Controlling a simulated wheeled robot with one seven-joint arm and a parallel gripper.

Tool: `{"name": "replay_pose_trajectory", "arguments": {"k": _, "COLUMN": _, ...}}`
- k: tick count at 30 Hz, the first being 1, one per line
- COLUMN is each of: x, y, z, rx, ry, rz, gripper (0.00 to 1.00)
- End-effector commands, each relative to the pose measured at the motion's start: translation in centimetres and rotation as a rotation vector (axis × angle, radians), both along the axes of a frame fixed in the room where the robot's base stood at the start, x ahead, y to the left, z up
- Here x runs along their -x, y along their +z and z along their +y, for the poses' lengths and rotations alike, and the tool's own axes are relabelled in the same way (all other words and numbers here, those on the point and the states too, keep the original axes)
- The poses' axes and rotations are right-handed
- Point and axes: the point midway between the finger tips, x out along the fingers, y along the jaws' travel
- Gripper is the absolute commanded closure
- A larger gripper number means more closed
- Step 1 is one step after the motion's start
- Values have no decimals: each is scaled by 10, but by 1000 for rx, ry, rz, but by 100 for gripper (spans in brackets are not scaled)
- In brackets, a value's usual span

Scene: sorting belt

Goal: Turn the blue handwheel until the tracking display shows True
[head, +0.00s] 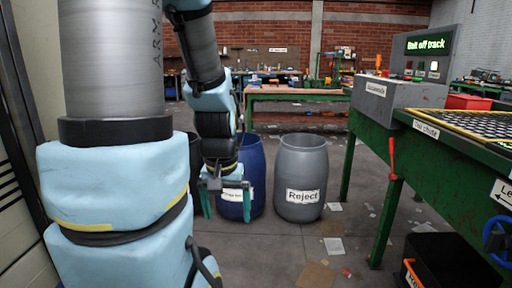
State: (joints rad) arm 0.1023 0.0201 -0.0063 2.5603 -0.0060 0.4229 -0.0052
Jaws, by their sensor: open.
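The blue handwheel (496,236) is at the right edge of the head view, low on the green belt frame, and partly cut off by the picture edge. The tracking display (426,44) at the upper right reads "Belt off track" in green letters. My gripper (219,212) hangs down at the left of centre with its two teal fingers apart and nothing between them. It is in front of the blue barrel in the picture and far to the left of the handwheel.
The green sorting belt frame (392,158) fills the right side, with a red lever (391,158) on it. A grey "Reject" barrel (303,180) and a blue barrel (252,176) stand left of it. A black bin (440,262) is under the frame. Floor between is open with scattered papers.

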Motion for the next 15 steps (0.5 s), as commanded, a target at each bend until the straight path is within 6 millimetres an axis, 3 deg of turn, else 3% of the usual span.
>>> {"name": "replay_pose_trajectory", "arguments": {"k": 1, "x": 0, "y": 35, "z": 0, "rx": 0, "ry": -1, "rz": 0, "gripper": 0}}
{"name": "replay_pose_trajectory", "arguments": {"k": 6, "x": 0, "y": 85, "z": 0, "rx": 0, "ry": -1, "rz": 0, "gripper": 0}}
{"name": "replay_pose_trajectory", "arguments": {"k": 10, "x": 0, "y": 109, "z": 0, "rx": 0, "ry": -1, "rz": 0, "gripper": 0}}
{"name": "replay_pose_trajectory", "arguments": {"k": 15, "x": 0, "y": 121, "z": 0, "rx": 0, "ry": -2, "rz": 0, "gripper": 0}}
